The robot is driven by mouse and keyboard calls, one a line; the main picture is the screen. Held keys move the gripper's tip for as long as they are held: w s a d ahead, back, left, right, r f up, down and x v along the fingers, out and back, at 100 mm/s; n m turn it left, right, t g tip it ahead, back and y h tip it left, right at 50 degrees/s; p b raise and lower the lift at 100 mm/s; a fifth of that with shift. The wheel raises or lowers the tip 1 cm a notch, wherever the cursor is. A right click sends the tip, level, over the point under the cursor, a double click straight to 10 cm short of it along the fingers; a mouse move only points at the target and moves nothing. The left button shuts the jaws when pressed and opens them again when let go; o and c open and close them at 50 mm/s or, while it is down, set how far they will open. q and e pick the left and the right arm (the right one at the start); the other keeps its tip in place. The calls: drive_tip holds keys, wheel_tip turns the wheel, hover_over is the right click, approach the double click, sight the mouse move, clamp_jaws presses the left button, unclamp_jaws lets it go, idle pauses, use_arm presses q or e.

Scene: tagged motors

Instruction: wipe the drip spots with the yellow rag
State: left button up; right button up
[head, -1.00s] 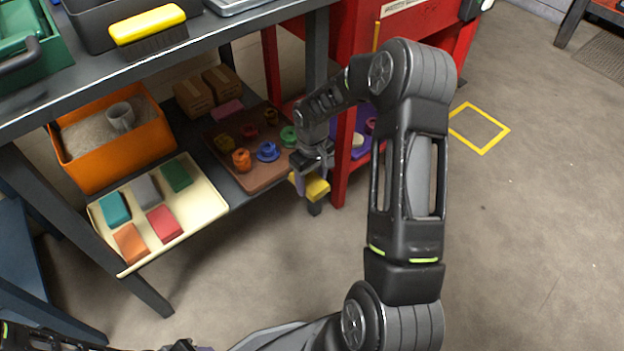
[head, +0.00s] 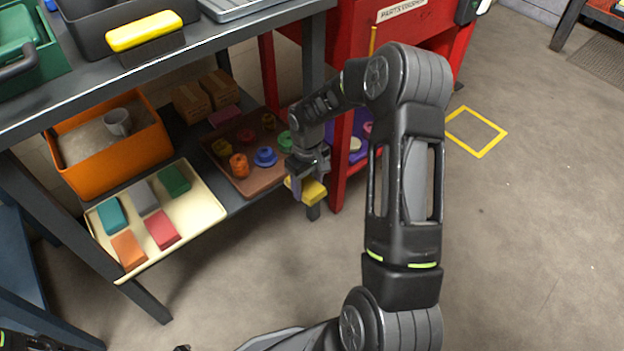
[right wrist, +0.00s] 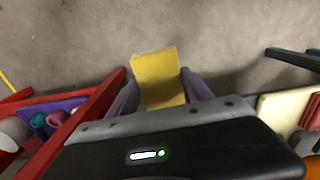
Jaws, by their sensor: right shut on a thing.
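The yellow rag (head: 313,191) looks like a thick folded block. My right gripper (head: 305,178) is shut on it and holds it in front of the lower shelf's right end, by the table leg. In the right wrist view the rag (right wrist: 157,80) sits between the two purple-grey fingers, with floor behind it. I cannot make out any drip spots for certain. Only dark bits of my left arm show at the bottom left edge, and its gripper fingers are out of the picture.
The lower shelf holds an orange sand bin (head: 160,150), a cream tray (head: 206,217) of coloured blocks and a brown tray (head: 237,183) of small parts. A red cabinet (head: 343,150) stands right of it. The floor (head: 530,250) at right is clear, with a yellow outlined square (head: 487,148).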

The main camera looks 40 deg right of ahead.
drive_tip(key=a+r+n, duration=0.5)
drive_tip(key=a+r, duration=1.4)
drive_tip(key=r, duration=0.1)
drive_tip(key=shift+r, duration=0.15)
drive_tip(key=shift+w+d, duration=0.1)
